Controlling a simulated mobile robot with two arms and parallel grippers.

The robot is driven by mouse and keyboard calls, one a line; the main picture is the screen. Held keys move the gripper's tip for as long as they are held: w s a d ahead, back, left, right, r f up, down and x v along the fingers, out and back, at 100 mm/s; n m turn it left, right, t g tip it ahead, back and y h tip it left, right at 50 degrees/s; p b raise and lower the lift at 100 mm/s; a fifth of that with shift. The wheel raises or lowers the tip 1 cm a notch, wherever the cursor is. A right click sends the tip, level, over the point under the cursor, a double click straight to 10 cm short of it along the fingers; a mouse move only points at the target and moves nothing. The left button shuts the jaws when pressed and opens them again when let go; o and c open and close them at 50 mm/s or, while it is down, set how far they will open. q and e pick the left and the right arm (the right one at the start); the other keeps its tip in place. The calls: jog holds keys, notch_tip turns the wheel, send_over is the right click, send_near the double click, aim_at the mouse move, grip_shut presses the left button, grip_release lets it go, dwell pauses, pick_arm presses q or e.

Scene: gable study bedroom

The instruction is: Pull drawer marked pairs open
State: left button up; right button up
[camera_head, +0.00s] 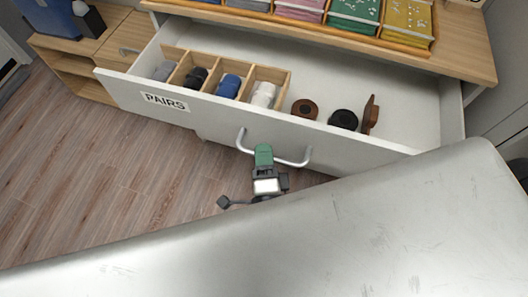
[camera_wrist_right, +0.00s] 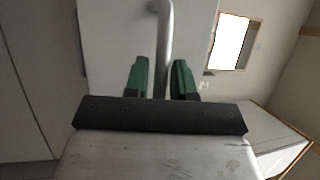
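The white drawer marked PAIRS (camera_head: 165,101) is pulled well out from under the wooden top in the head view. Its curved metal handle (camera_head: 294,163) is on the front panel. My right gripper (camera_head: 264,155), with green fingertips, is at the handle, hiding part of the bar. In the right wrist view the handle bar (camera_wrist_right: 163,50) runs between the two green fingers (camera_wrist_right: 161,80). Narrow gaps show beside the bar, so the fingers stand apart around it. My left gripper is not in view.
Inside the drawer, a wooden divider (camera_head: 252,77) holds rolled socks, with rolled belts (camera_head: 305,108) to its right. An organiser (camera_head: 340,37) with coloured packets lies on the wooden top (camera_head: 462,62). A low wooden shelf (camera_head: 72,66) stands at left. Bare wood floor (camera_head: 80,180) lies in front.

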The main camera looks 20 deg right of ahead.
grip_shut()
jog(key=s+a, duration=0.4)
jog(key=s, duration=0.2)
jog(key=shift+o, duration=1.6)
grip_release()
jog(key=shift+w, duration=0.1)
